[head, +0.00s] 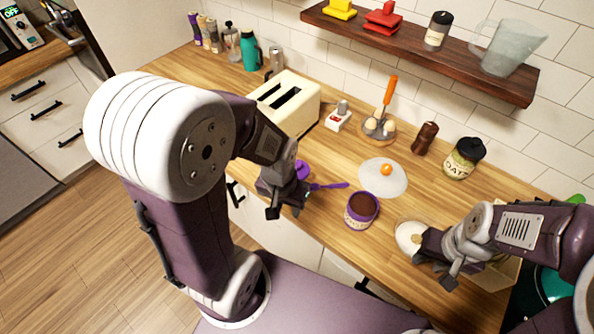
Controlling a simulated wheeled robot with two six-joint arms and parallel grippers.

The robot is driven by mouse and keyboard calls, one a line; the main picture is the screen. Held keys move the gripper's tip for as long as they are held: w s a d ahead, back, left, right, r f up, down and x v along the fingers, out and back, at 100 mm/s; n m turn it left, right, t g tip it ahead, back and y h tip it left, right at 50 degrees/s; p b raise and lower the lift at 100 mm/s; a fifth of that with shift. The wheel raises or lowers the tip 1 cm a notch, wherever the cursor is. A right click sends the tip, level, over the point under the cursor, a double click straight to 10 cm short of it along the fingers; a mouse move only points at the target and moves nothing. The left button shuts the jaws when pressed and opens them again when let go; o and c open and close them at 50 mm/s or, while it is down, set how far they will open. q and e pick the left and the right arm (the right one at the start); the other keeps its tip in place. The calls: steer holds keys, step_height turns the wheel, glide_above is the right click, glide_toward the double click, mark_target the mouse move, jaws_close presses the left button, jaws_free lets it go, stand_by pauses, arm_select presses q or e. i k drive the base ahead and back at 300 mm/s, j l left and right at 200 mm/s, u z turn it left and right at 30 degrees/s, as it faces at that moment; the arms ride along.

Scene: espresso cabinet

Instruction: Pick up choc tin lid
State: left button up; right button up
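A round purple piece (303,168), which looks like the choc tin lid, lies on the wooden counter, partly hidden behind my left gripper. My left gripper (286,209) is over the counter's front edge, just in front of it; its fingers look apart with nothing visible between them. The open choc tin (361,211), with a purple rim and dark brown contents, stands to the right. A purple scoop or spoon (332,186) lies between them. My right gripper (432,270) is open over the counter at the right, beside a pale round bowl (407,231).
A clear round lid with an orange knob (386,170) lies behind the tin. A cream toaster (291,104) stands behind my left gripper. An oats jar (463,162) and a brown grinder (425,138) stand farther back. A wooden shelf (420,52) overhangs the counter.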

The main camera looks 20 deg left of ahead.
mark_target(303, 170)
steer(key=j+z, duration=0.35)
steer(key=j, duration=0.25)
steer(key=j+z, duration=0.35)
steer(key=j, duration=0.25)
steer(key=k+j+z, duration=0.15)
steer(key=j+z, duration=0.2)
steer(key=j, duration=0.2)
